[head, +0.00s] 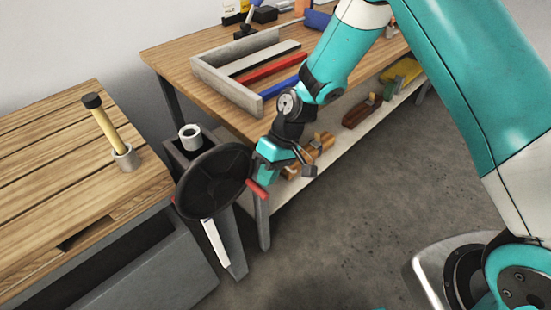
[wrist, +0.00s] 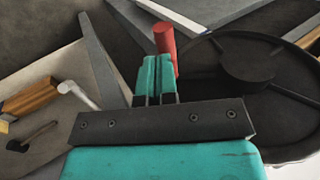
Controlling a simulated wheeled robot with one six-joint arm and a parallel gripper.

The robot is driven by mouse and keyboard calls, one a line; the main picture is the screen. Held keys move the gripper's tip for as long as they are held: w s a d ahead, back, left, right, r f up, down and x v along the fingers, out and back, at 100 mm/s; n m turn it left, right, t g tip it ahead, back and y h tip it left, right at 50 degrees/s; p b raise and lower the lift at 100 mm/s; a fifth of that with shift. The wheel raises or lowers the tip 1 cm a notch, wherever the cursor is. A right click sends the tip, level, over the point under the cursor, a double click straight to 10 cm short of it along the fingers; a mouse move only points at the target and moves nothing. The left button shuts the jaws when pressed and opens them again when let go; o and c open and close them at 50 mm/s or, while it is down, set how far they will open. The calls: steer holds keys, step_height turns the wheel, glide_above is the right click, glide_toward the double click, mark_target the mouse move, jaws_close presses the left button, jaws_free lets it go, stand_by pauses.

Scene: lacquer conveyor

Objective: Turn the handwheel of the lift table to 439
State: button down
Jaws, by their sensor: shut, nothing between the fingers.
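The black handwheel (head: 213,180) faces forward on a grey stand between the two benches. It also fills the right of the wrist view (wrist: 245,95). Its red crank handle (head: 257,190) sticks out at the wheel's right edge. In the wrist view the red handle (wrist: 165,42) shows just beyond the teal fingertips. My gripper (head: 263,177) is at the wheel's right rim, close to the handle. In the wrist view its fingers (wrist: 156,68) are together with nothing between them. I cannot tell whether they touch the handle. No number reading is legible.
A wooden-topped bench (head: 50,150) with a yellow-handled tool (head: 107,132) stands at left. A workbench (head: 180,55) with a grey tray (head: 245,46) stands behind, above a shelf holding planes (head: 362,110). A white bar (head: 215,243) hangs below the wheel. Open floor (head: 350,220) lies at right.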

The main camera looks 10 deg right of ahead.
steer(key=shift+s+a+f, duration=0.1)
steer(key=shift+a+f, duration=0.1)
steer(key=shift+f, duration=0.05)
steer(key=shift+s+a+f+g+y+b, duration=0.15)
steer(key=shift+f+g+y+b, duration=0.25)
steer(key=shift+f+y, duration=0.2)
